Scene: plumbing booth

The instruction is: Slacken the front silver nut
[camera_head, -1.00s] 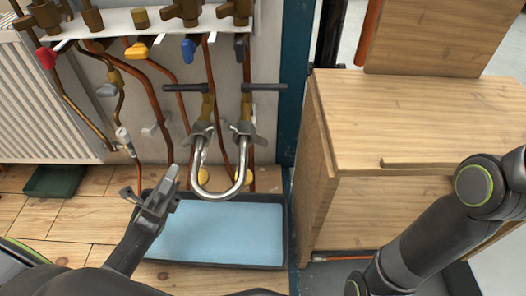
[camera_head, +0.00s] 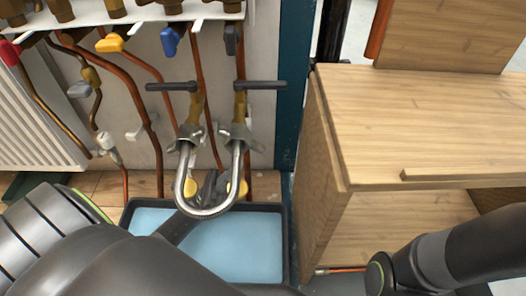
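A shiny silver U-shaped pipe (camera_head: 207,211) hangs from two silver winged nuts, a left one (camera_head: 188,138) and a right one (camera_head: 237,137). Brass pipes with black T-handles rise above them. Which nut is the front one is not clear from this view. My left gripper (camera_head: 209,184) is low by the U-bend and shows through its loop, below the nuts. The bend partly hides it, and I cannot tell whether its fingers are open or touch anything. My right gripper is out of view; only part of that arm shows at lower right.
A dark tray with a blue inside (camera_head: 245,245) lies on the floor below the pipe. A wooden cabinet (camera_head: 420,125) stands to the right. Copper pipes and coloured valve handles line the wall, with a white radiator (camera_head: 35,125) at left.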

